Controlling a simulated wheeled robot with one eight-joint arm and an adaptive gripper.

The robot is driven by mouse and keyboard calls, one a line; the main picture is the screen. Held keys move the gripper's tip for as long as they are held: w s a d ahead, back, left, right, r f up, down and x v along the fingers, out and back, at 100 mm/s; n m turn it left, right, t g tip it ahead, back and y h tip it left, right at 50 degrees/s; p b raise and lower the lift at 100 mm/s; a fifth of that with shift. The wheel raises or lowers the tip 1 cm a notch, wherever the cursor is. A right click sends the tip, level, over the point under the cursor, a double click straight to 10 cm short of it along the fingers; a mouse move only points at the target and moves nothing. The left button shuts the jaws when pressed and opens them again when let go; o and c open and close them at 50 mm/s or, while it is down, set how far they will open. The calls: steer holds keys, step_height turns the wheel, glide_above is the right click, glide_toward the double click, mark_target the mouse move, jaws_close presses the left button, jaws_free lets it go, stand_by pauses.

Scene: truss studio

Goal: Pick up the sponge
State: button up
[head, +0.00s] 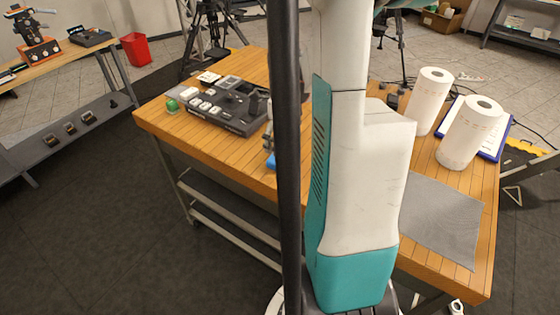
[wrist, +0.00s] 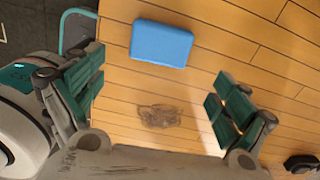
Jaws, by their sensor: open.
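The sponge (wrist: 161,43) is a blue rectangular block lying flat on the wooden table. In the wrist view it sits at the upper middle, ahead of my gripper and apart from both fingers. My gripper (wrist: 158,95) is open and empty, with its green-padded fingers wide apart to the left and right of the picture. In the head view only a small blue patch of the sponge (head: 271,161) shows beside the dark pole, and my arm hides much of the table's middle.
The wooden table (head: 215,150) holds a dark control panel (head: 232,108) with a small green object (head: 172,105) to its left. Two white paper rolls (head: 470,132) (head: 429,100) and a grey mat (head: 442,222) are on the right. A dark stain (wrist: 159,116) marks the wood near the sponge.

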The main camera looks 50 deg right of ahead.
mark_target(282, 156)
step_height(282, 156, down, 8)
steer(key=b, duration=0.2)
steer(key=shift+w+r+b, duration=0.15)
steer(key=shift+r+b, duration=0.1)
steer(key=shift+b, duration=0.05)
steer(key=shift+a+r, duration=0.1)
steer(key=c, duration=0.9)
